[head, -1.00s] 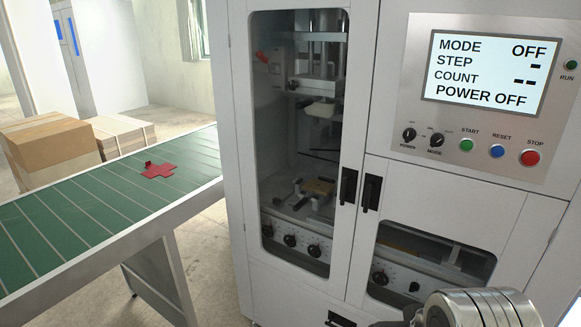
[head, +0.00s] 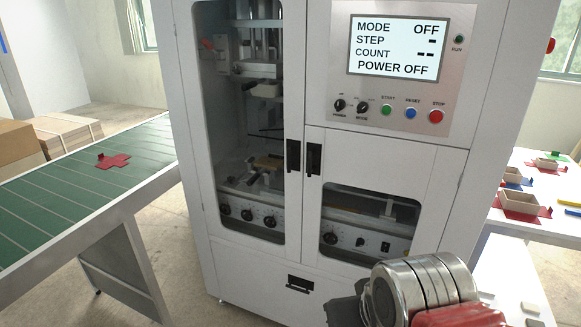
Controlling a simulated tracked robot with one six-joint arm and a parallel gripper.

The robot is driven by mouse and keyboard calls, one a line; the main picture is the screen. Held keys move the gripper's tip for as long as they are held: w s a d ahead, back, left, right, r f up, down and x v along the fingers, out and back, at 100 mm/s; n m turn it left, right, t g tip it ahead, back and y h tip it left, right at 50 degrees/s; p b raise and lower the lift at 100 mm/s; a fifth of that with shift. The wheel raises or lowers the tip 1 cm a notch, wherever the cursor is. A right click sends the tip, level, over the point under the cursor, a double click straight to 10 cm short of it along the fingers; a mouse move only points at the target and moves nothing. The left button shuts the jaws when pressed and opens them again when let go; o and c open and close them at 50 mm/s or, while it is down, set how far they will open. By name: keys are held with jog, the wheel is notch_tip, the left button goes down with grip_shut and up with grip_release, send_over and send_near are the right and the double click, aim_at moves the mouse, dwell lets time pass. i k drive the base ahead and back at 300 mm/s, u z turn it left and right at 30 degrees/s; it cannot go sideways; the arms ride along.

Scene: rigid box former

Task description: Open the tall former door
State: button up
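The tall former door (head: 294,210) is on the left of the white machine in the head view. It has a long glass window and a black vertical handle (head: 293,156) on its right edge. The door looks shut, flush with the machine front. A shorter door (head: 440,205) sits to its right, with its own black handle (head: 314,159) close beside the tall door's handle. My gripper (head: 345,306) shows only as a dark part at the bottom edge, below and right of the handles and apart from them. Its fingers cannot be made out.
A green conveyor (head: 60,190) with a red cross-shaped blank (head: 112,161) stands left of the machine. A control panel (head: 400,75) reads POWER OFF. A white table (head: 490,225) with trays and blanks is at right. A lower drawer handle (head: 300,283) is under the doors.

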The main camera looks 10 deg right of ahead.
aim_at(295, 19)
jog(key=k, duration=0.1)
jog(key=z, duration=0.15)
jog(key=i, duration=0.75)
jog(key=u, duration=2.4)
